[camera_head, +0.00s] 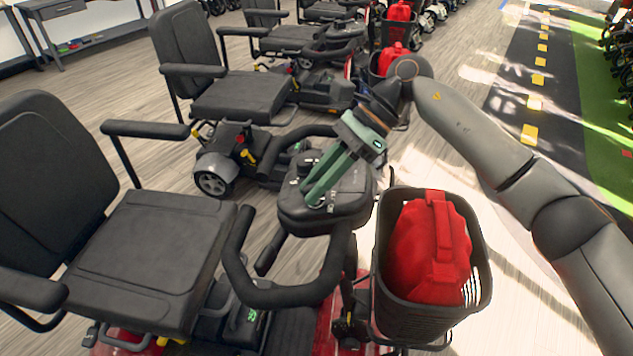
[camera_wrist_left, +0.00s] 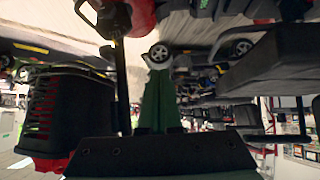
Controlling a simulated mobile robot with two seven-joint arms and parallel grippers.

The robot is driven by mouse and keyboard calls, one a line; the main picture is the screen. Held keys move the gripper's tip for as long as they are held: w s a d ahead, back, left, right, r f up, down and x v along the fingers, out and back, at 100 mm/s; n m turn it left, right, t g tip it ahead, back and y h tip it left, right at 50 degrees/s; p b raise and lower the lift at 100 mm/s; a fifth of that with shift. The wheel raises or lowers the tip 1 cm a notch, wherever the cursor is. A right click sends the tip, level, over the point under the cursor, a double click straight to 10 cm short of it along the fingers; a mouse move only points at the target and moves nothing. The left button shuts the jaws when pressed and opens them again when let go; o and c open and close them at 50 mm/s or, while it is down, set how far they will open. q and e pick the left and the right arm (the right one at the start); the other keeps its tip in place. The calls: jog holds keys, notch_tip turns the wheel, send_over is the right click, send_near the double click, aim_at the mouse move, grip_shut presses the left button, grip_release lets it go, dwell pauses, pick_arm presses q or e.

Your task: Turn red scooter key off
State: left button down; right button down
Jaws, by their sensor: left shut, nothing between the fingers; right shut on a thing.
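The red scooter (camera_head: 327,330) stands at the front, with red bodywork low down and a black seat, handlebar and control console (camera_head: 345,208). My right gripper (camera_head: 315,197) reaches in from the upper right. Its green fingers point down and left onto the top of the console and are shut on the key. The key is too small and too covered by the fingertips to make out, so its angle cannot be told. My left gripper (camera_wrist_left: 158,72) shows only in the left wrist view. Its green fingers are together and empty.
A black basket (camera_head: 385,290) with a red bag (camera_head: 428,250) stands right of the handlebar (camera_head: 280,295). More scooters with black seats (camera_head: 242,95) stand in a row behind. Wooden floor is clear between rows.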

jog(key=c, duration=0.8)
grip_release()
jog(key=p+v, duration=0.1)
jog(key=v, duration=1.1)
jog(key=shift+w+r, duration=0.15)
jog(key=shift+d, duration=0.15)
